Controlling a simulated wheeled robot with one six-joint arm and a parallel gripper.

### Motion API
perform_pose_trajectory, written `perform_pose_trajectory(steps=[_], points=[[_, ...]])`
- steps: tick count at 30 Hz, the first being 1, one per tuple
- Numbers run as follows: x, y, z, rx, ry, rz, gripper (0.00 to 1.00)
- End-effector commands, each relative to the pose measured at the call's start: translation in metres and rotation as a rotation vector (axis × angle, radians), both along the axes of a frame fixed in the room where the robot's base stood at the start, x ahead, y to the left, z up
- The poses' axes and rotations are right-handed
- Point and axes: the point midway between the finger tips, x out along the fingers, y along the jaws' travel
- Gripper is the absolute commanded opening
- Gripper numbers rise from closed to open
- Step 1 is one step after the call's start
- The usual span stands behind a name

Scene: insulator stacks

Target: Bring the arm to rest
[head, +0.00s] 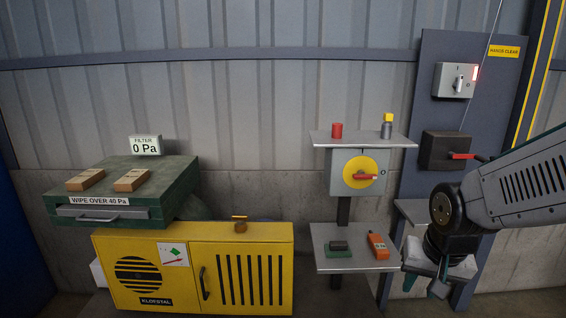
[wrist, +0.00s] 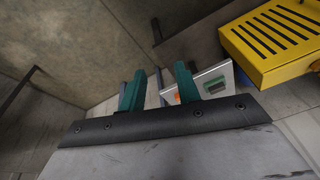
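My arm (head: 515,190) reaches in from the right edge of the head view, bent down at the wrist. My gripper (head: 425,284) hangs at the lower right, in front of a small grey shelf by the blue-grey panel. In the wrist view my gripper (wrist: 159,78) shows two teal fingers standing apart with nothing held between them. Beyond the fingers are the lower shelf (wrist: 210,79) and the floor. I cannot tell how far the fingers are from the grey shelf.
A yellow cabinet (head: 240,233) stands left of centre, with a green filter box (head: 170,190) behind it. The upper shelf (head: 350,138) bears a red cup and a grey bottle. A blue-grey panel (head: 425,90) carries switch boxes.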

Motion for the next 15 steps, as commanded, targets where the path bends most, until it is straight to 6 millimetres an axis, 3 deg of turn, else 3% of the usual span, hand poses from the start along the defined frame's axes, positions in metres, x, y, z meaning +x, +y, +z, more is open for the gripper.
perform_pose_trajectory(steps=[3, 7, 10, 15], points=[[-0.065, 0.0, 0.03, -0.03, 0.142, 0.165, 0.33], [-0.124, 0.0, 0.058, -0.037, 0.24, 0.292, 0.33], [-0.151, 0.001, 0.074, -0.04, 0.244, 0.321, 0.33], [-0.162, 0.001, 0.09, -0.053, 0.16, 0.316, 0.33]])
